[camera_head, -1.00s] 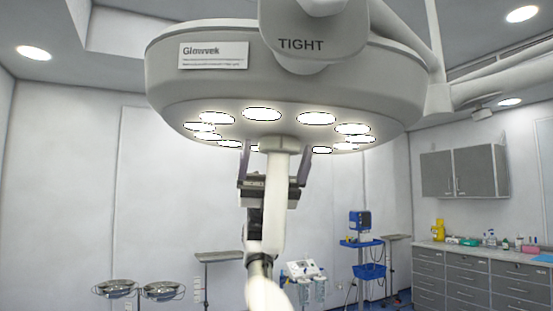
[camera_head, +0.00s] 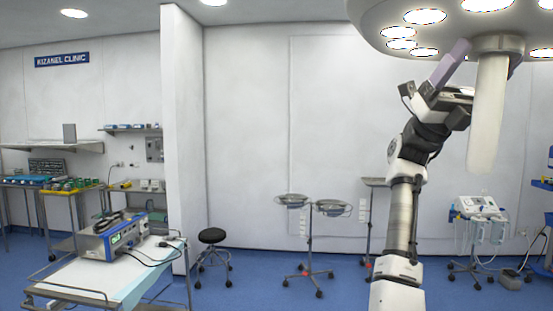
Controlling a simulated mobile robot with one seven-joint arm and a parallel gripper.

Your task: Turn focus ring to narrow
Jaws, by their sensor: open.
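The surgical lamp head (camera_head: 375,30) hangs at the top right, cut off by the frame edge. A grey ring (camera_head: 499,43) sits under its centre, above a long white handle (camera_head: 487,115) hanging down; I take this to be the focus ring. My gripper (camera_head: 489,53) is raised just under the lamp, open, with one purple finger left of the handle and the other partly hidden behind it at the right. Whether the fingers touch the ring cannot be told. No narrow or wide marking is readable.
Several lit lamps (camera_head: 425,16) surround the ring. A stool (camera_head: 212,237), a stand with two basins (camera_head: 310,204) and a wheeled medical unit (camera_head: 478,208) stand behind. A table (camera_head: 75,276) carrying a device (camera_head: 107,238) is at the lower left. Blue floor lies open between.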

